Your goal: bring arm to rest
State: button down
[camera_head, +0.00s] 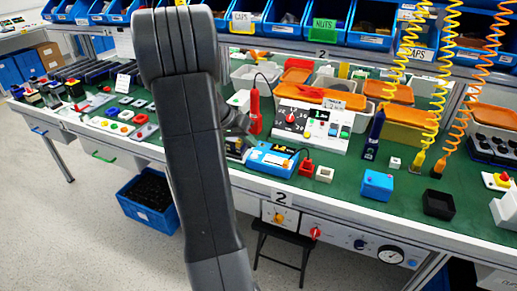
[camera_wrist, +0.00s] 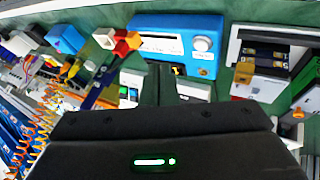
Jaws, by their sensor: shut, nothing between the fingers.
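My arm (camera_head: 200,150) stands up dark grey through the middle of the head view and hides part of the bench. A dark end part of it (camera_head: 236,122) shows just right of the arm; the fingers cannot be made out there. In the wrist view the black body of my gripper (camera_wrist: 165,140), with a lit green indicator, fills the lower middle. It is shut and holds nothing visible. A white panel with a red rotary knob (camera_head: 290,118) stands on the bench right of my arm. A blue device (camera_head: 270,159) lies in front of it; a blue box with a white knob (camera_wrist: 202,43) shows in the wrist view.
The green bench top (camera_head: 335,185) holds orange bins (camera_head: 400,92), a blue box (camera_head: 377,184) and a black box (camera_head: 438,203). Coiled yellow and orange cables hang at right. A stool (camera_head: 283,245) and a blue crate (camera_head: 150,200) stand below. The floor at left is clear.

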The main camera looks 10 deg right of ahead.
jog(key=shift+a+r, duration=0.25)
jog(key=shift+r, duration=0.05)
jog(key=shift+f, duration=0.1)
jog(key=x, duration=0.9)
jog(key=shift+d+f, duration=0.2)
jog(key=shift+s+d+p, duration=0.15)
jog(key=shift+d+p, duration=0.15)
jog(key=shift+p, duration=0.1)
jog(key=shift+s+d+f, duration=0.15)
jog(key=shift+s+d, duration=0.5)
jog(key=shift+d, duration=0.35)
